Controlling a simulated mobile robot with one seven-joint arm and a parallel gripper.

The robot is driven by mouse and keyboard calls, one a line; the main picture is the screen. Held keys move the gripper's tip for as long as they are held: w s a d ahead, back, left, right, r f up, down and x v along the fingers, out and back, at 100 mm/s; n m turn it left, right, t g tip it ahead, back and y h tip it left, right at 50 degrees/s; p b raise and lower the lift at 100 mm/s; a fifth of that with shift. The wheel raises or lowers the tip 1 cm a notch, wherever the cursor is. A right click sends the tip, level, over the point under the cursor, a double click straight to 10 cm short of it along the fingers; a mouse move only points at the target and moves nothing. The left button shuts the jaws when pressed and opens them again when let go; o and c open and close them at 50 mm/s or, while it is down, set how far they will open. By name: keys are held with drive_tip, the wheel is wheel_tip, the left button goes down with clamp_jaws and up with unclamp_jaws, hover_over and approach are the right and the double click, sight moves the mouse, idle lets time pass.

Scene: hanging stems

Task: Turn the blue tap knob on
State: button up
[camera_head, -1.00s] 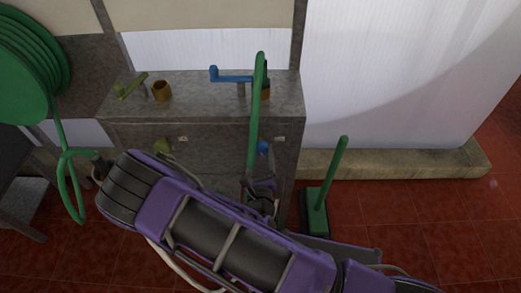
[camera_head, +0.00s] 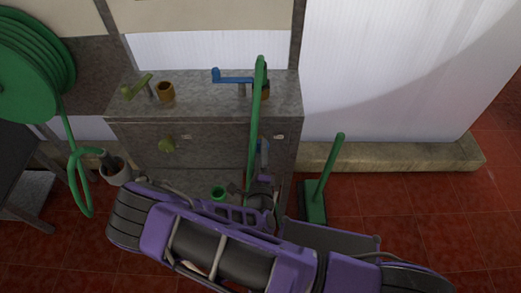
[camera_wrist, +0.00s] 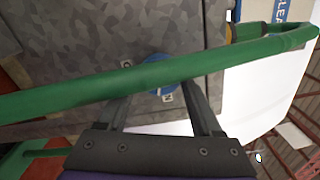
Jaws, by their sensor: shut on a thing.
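The blue tap knob (camera_wrist: 160,62) is on the front of a grey stone block. In the wrist view it lies between the fingers of my gripper (camera_wrist: 158,92), which is shut on it. A green tube crosses in front of the knob and hides its middle and parts of the fingers. In the head view only a small blue patch of the knob (camera_head: 264,146) shows beside the tube, with my gripper (camera_head: 260,165) at it.
The green tube (camera_head: 256,120) runs down the block's front, close to my gripper. A blue lever (camera_head: 232,79) is on top.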

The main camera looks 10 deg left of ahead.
drive_tip(key=shift+n, duration=1.1)
drive_tip(key=o, duration=1.4)
drive_tip(key=v, duration=1.7)
drive_tip(key=shift+s, duration=0.2)
drive_tip(key=shift+a, duration=0.1)
